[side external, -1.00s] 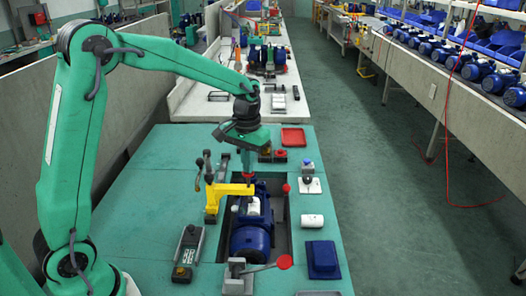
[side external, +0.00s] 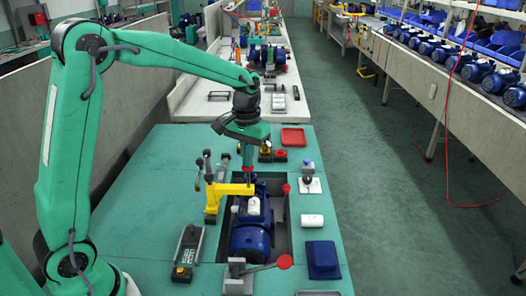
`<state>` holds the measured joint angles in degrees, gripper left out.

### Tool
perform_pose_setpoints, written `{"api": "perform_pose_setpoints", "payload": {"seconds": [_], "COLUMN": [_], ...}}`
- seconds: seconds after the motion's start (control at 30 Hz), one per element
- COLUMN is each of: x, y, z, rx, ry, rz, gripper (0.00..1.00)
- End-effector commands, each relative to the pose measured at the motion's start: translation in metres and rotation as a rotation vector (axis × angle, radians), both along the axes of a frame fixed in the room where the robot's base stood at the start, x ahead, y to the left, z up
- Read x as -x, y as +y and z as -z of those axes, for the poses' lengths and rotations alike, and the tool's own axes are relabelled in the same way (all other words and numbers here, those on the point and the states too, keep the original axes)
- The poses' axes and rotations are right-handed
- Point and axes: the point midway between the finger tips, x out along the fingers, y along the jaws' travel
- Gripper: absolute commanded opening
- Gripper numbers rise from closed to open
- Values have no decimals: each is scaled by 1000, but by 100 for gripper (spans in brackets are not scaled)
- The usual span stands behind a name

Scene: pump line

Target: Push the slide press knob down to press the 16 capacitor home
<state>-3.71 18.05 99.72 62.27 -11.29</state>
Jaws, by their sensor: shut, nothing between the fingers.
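The slide press is a yellow arm (side external: 232,190) reaching right over the blue pump motor (side external: 251,236), which sits in a dark recess in the green bench. Its red knob (side external: 248,158) stands upright at the arm's right end. My gripper (side external: 247,146) is shut and empty, directly above the knob; I cannot tell whether it touches. A white capacitor (side external: 254,206) sits on the motor just below the press arm. Another white cylinder (side external: 312,221) lies on the bench to the right. No number is legible on either, and how deep the seated one is cannot be told.
Levers with dark knobs (side external: 207,154) stand left of the press. A red-knobbed clamp (side external: 285,261) is at the front of the recess. The left bench top is clear.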

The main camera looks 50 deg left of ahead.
Motion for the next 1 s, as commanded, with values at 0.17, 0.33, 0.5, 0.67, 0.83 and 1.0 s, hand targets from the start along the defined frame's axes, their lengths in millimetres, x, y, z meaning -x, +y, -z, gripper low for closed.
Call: {"api": "perform_pose_setpoints", "payload": {"seconds": [0.17,0.33,0.5,0.67,0.83,1.0], "x": [0,0,0,-1,0,-1], "y": [0,0,0,0,0,0], "z": [-6,-7,-11,-20,-32,-44], "rx": [-1,0,-1,0,-1,0], "ry": [-2,-1,-2,-3,-2,-3], "rz": [0,0,0,0,0,0], "gripper": [0,0,0,0,0,0]}}
